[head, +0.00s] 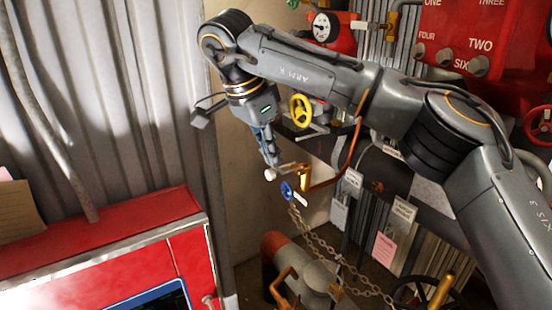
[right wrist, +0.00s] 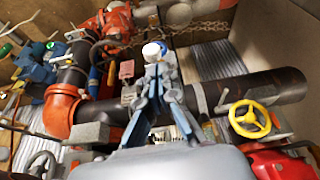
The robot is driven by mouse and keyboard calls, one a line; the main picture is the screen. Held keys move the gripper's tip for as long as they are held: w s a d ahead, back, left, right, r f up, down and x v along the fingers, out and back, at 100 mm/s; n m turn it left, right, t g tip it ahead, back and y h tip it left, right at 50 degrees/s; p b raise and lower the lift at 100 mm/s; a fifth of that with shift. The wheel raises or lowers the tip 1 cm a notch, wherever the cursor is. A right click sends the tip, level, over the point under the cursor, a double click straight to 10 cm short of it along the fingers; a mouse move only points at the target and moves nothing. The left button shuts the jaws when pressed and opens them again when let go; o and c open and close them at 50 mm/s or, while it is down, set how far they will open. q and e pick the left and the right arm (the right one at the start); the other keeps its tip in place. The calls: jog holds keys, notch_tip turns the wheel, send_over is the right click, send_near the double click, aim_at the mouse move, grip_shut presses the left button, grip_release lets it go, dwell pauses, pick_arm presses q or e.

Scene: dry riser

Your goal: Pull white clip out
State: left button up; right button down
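A small white, round-ended piece, which looks like the white clip (head: 270,174), is at the tips of my right gripper (head: 271,158) in the head view. It is beside a brass fitting (head: 304,178) and a blue handwheel (head: 287,191). In the right wrist view the white clip (right wrist: 152,50) shows just beyond the fingertips of my right gripper (right wrist: 157,76). The fingers converge and appear shut on it; the exact contact is partly hidden. Whether the clip is still seated in the fitting cannot be told. My left gripper is not in view.
A yellow handwheel (head: 302,110) is close behind the right gripper. A chain (head: 322,243) hangs below the fitting. A red cabinet (head: 110,245) stands at lower left. Dark pipe (right wrist: 270,87) crosses the wrist view. A bare beige wall (head: 245,185) lies left of the gripper.

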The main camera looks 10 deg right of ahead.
jog(key=v, duration=1)
jog(key=shift+s, duration=0.1)
